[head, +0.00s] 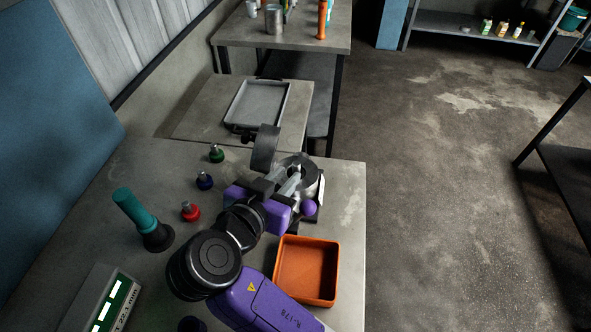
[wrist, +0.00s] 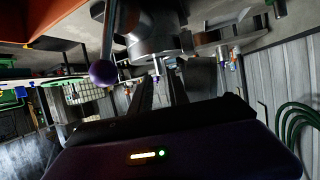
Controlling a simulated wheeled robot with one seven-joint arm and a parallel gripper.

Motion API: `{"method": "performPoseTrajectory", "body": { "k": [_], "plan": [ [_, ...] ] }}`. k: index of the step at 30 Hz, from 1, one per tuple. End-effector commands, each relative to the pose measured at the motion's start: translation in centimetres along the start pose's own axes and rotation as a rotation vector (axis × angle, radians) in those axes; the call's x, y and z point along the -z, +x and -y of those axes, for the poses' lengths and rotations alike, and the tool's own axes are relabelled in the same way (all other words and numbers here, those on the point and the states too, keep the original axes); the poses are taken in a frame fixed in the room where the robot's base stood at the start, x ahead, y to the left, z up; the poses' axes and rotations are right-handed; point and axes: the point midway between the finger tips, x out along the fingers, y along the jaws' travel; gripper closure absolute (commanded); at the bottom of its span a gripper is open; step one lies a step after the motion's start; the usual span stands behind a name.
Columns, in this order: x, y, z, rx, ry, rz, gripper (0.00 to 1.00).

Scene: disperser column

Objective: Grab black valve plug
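My gripper (head: 287,190) is at the grey metal disperser device (head: 300,170) on the workbench. In the wrist view its two dark fingers (wrist: 160,88) stand apart with a gap between them, and I see nothing clamped there. A small shiny metal piece (wrist: 157,66) shows ahead between the fingertips, below the device's round body (wrist: 152,35). I cannot tell whether this is the black valve plug; no plug shows clearly as black. Green (head: 216,153), blue (head: 204,181) and red (head: 190,212) plugs stand on the bench to the left of the gripper.
An orange tray (head: 307,270) lies right of my arm, near the device. The device's purple ball handle (head: 309,208) is close beside the gripper. A teal-handled tool (head: 133,210) and a display box (head: 108,303) are at left. A grey tray (head: 258,104) lies behind.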

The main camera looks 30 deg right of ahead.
Motion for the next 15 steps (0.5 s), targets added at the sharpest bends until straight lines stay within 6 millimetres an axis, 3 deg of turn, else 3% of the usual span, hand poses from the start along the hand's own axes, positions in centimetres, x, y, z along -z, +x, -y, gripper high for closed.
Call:
{"method": "performPoseTrajectory", "body": {
  "k": [9, 15],
  "plan": [
    [0.3, 4.1, 0.1, -0.002, -0.001, 0.0, 0.79],
    [0.2, 4.7, 0.1, 0.0, -0.001, 0.0, 0.79]
  ]
}}
